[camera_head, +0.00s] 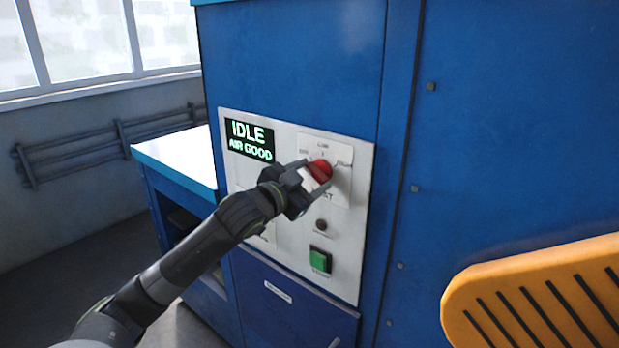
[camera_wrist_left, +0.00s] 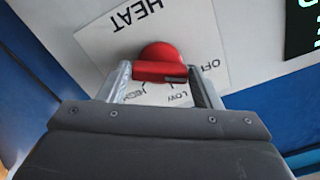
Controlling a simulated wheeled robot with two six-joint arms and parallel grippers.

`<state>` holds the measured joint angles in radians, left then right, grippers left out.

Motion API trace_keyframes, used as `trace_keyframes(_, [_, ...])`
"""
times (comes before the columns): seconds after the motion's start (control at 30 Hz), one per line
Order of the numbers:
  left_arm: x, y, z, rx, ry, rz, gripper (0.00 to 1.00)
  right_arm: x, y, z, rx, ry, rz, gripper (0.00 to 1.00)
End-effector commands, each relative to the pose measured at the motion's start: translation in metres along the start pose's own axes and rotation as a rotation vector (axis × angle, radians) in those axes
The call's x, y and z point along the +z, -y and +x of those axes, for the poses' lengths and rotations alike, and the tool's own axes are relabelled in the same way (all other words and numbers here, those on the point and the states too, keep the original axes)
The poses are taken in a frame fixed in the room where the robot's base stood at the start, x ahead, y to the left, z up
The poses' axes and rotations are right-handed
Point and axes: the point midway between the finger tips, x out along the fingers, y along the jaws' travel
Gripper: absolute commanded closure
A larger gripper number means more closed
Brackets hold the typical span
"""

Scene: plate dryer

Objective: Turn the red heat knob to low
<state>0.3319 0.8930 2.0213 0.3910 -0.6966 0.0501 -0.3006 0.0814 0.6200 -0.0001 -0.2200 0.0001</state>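The red heat knob (camera_head: 320,170) sits on a white plate on the control panel. My left gripper (camera_head: 316,173) is at the knob, one finger on each side. In the left wrist view the knob's red grip bar (camera_wrist_left: 160,71) spans the gap between the fingertips (camera_wrist_left: 160,76), and both fingers appear to touch its ends. The plate's HEAT, OFF, LOW and HIGH labels (camera_wrist_left: 178,97) show upside down around the knob there. The knob's exact pointer setting is hard to read. My right gripper is not in view.
A dark display (camera_head: 249,140) reads IDLE, AIR GOOD. Below the knob are a small dark button (camera_head: 321,225) and a green button (camera_head: 320,260). A blue cabinet surrounds the panel. A slotted orange part (camera_head: 545,300) stands at lower right.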

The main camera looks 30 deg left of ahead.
Motion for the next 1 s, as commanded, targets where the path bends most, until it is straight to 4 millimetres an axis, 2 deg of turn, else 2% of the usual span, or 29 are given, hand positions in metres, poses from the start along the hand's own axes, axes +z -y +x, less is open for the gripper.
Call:
trace_keyframes(0.03, [0.0000, 0.0000, -0.0001, 0.000, 0.000, 0.000, 0.48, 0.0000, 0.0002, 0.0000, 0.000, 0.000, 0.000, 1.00])
trace_keyframes(0.2, [0.0000, 0.0000, -0.0002, 0.000, 0.000, 0.000, 0.68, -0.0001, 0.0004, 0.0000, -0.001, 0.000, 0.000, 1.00])
trace_keyframes(0.57, [-0.0002, 0.0001, -0.0002, 0.000, 0.000, 0.068, 0.68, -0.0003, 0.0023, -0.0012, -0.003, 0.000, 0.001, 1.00])
trace_keyframes(1.0, [-0.0001, 0.0002, -0.0001, 0.000, 0.000, 0.422, 0.68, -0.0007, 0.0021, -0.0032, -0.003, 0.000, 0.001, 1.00])
